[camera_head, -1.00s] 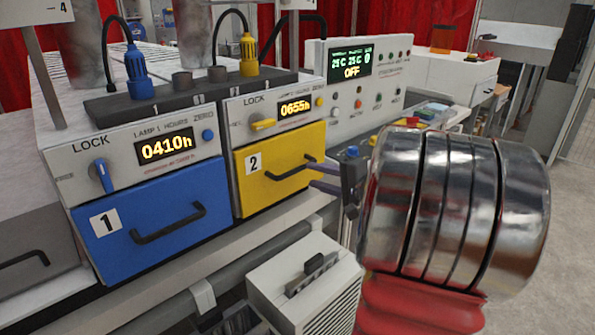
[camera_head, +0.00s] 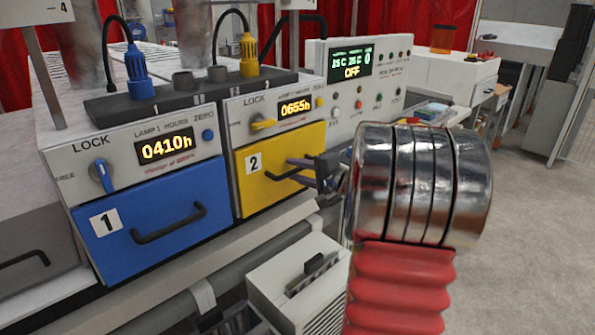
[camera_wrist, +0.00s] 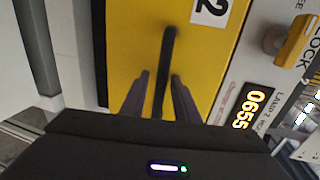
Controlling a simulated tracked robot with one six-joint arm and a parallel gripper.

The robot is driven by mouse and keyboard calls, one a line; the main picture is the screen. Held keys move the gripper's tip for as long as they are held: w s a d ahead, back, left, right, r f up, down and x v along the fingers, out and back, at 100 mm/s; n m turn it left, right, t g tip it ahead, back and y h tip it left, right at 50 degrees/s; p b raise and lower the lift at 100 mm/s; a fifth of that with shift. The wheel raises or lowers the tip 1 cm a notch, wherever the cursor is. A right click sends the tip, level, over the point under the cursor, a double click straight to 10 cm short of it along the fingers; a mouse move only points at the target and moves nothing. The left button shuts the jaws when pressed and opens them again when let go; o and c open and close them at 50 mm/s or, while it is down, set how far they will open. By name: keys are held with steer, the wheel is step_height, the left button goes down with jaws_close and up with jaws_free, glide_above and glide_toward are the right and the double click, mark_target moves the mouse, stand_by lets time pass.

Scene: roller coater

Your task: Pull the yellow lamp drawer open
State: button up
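The yellow lamp drawer (camera_head: 260,187), marked 2, looks shut, its front in line with its housing. Its black bar handle (camera_head: 281,176) shows in the wrist view as a dark bar (camera_wrist: 168,48). My gripper (camera_head: 297,171) is at the right end of this handle in the head view. In the wrist view, its two dark fingers (camera_wrist: 160,85) stand on either side of the bar, open, with a gap visible on the left. Contact on the right side is unclear. The yellow lock knob (camera_head: 263,125) above the drawer lies about horizontal.
The blue drawer (camera_head: 165,220), marked 1, is shut to the left, with its blue lock knob (camera_head: 103,177) upright. A white box (camera_head: 300,275) with a black switch stands below my gripper. A control panel (camera_head: 365,80) stands behind to the right. Grey floor is open at far right.

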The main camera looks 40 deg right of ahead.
jaws_close()
steer(key=shift+s+f, duration=0.1)
steer(key=shift+s, duration=0.05)
stand_by(0.4)
